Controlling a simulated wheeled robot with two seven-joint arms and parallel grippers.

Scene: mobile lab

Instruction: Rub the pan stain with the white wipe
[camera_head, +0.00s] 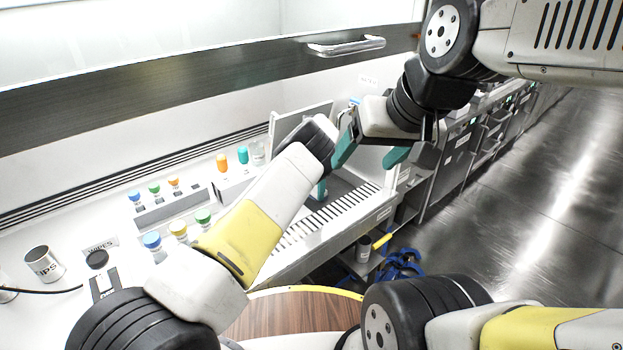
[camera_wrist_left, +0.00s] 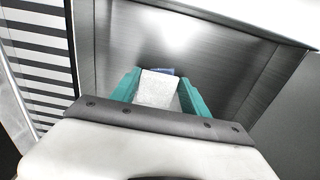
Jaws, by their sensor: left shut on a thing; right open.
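The brushed metal pan (camera_wrist_left: 215,60) lies under and around the wipe. A small blue patch, seemingly the stain (camera_wrist_left: 163,71), shows just beyond the wipe's far edge and is partly hidden. I cannot tell whether the wipe touches the pan. My right gripper (camera_head: 371,155) is open and empty, above and right of the left one.
The instrument's slotted strip (camera_head: 335,222) runs along its front. Capped vials (camera_head: 152,241) stand in racks on the left bench, with a labelled can (camera_head: 43,263) further left. The raised sash (camera_head: 180,85) crosses above. Open floor (camera_head: 540,200) lies to the right.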

